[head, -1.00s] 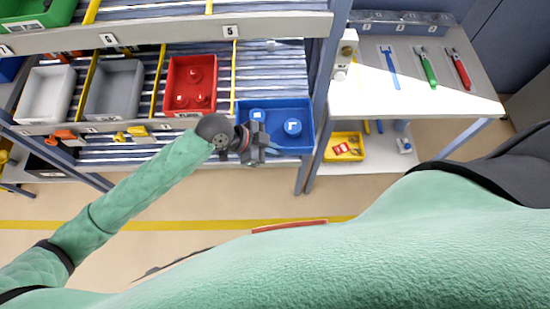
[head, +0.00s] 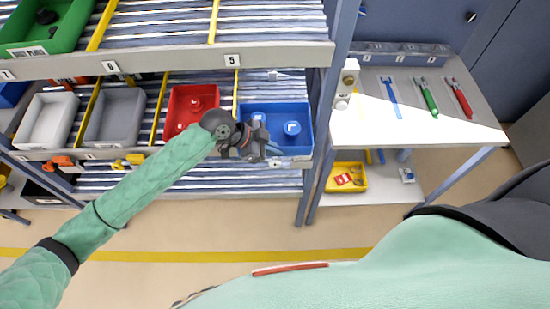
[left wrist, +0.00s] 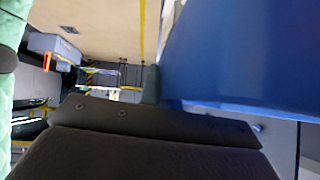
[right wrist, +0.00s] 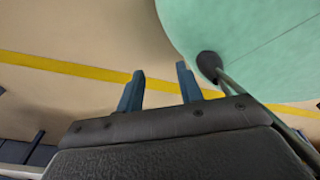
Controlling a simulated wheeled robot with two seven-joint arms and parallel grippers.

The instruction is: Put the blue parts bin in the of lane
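The blue parts bin (head: 300,112) sits at the right end of the middle shelf, in the lane right of a yellow divider. It holds round blue parts. My left gripper (head: 262,141) is at the bin's front left part. In the left wrist view the bin (left wrist: 240,50) fills the upper right, with one finger against its wall; the other finger is hidden behind the wall. The finger sits close to the centre line, so the gripper looks shut on the wall. My right gripper (right wrist: 159,82) is open and empty over the floor.
A red bin (head: 180,125) stands left of the blue one, then a grey bin (head: 115,118) and a white bin (head: 47,122). A rack post (head: 325,110) is close on the right. A side table (head: 420,135) holds tools; a yellow bin (head: 346,176) is below.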

